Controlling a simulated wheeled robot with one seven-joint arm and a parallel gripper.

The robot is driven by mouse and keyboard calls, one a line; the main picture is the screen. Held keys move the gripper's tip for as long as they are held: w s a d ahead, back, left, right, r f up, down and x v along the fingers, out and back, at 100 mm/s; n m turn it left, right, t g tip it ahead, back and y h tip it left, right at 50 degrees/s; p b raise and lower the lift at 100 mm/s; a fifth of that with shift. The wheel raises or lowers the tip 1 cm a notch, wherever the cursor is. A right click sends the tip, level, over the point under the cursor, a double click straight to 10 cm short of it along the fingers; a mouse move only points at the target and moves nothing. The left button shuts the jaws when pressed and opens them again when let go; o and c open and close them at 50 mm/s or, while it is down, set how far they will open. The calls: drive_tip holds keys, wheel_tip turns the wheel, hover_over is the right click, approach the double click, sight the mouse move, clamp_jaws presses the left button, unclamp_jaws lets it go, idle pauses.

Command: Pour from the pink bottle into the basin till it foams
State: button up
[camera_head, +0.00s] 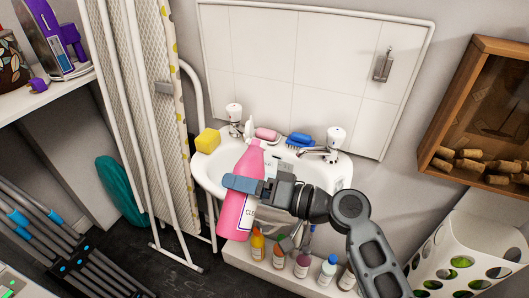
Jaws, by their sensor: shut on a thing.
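The pink bottle (237,215) has a white label and stands nearly upright, leaning a little, in front of the basin. My gripper (240,184) is shut on the bottle around its upper body. The bottle's narrow top points up over the basin's front area. The white basin (208,171) is on the wall behind the bottle and gripper, which hide much of its bowl. I cannot see any foam or liquid in the part that shows.
Several small bottles (302,264) stand on a ledge below. A folded ironing board (160,100) stands left, a wooden cabinet (480,110) hangs right.

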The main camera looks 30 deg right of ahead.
drive_tip(key=shift+s+a+r+m+p, duration=0.15)
drive_tip(key=shift+m+p, duration=0.55)
drive_tip(key=shift+p, duration=0.35)
idle(0.9)
drive_tip(key=shift+r+m+p, duration=0.7)
drive_tip(key=shift+r+p, duration=0.05)
drive_tip(key=shift+p, duration=1.25)
idle(0.4)
drive_tip(key=shift+r+m+p, duration=0.2)
drive_tip(key=shift+m+p, duration=0.1)
drive_tip(key=shift+p, duration=0.1)
idle(0.4)
drive_tip(key=f+b, duration=0.1)
drive_tip(key=b, duration=0.1)
drive_tip(key=shift+f+n+b, duration=0.35)
drive_tip(key=shift+n, duration=0.05)
drive_tip(key=f+n+b, duration=0.1)
drive_tip(key=b, duration=0.2)
drive_tip(key=shift+f, duration=0.15)
drive_tip(key=shift+n+b, duration=0.5)
drive_tip(key=shift+b, duration=0.05)
drive_tip(key=shift+r, duration=0.5)
drive_tip(key=shift+d+f+n, duration=0.15)
drive_tip(key=shift+d+n, duration=0.05)
drive_tip(key=shift+n, duration=0.1)
